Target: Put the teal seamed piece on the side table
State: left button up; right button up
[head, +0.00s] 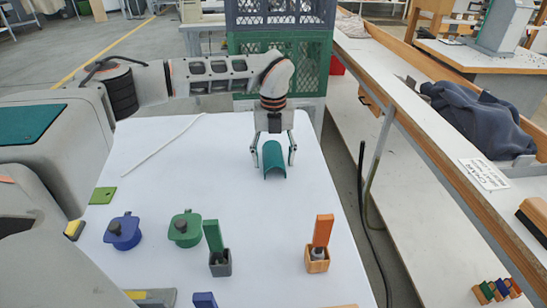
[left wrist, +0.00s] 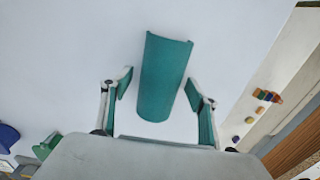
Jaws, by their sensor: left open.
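The teal piece (head: 272,158) is a curved, half-pipe-shaped part on the white tabletop (head: 200,150), in the upper right of that top in the head view. In the left wrist view the teal piece (left wrist: 164,75) lies lengthwise, its near end close to my palm. My left gripper (head: 273,163) points down over it, open, with one finger on each side. In the left wrist view gaps show between both fingers and the piece. No seam can be made out. My right gripper is not in view. I cannot tell which surface is the side table.
Blue (head: 123,231) and green (head: 185,228) knobbed parts stand near the front. A grey block with a green flap (head: 213,238) and an orange block (head: 318,245) stand to their right. Green and blue crates (head: 285,60) are behind. A long bench (head: 420,120) runs along the right.

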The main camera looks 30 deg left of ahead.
aim_at(274, 153)
pick_arm(q)
jog(key=shift+r, duration=0.1)
notch_tip(274, 153, up, 11)
jog(key=shift+r+p, duration=0.2)
jog(key=shift+p, duration=0.95)
jog(key=shift+r, duration=0.35)
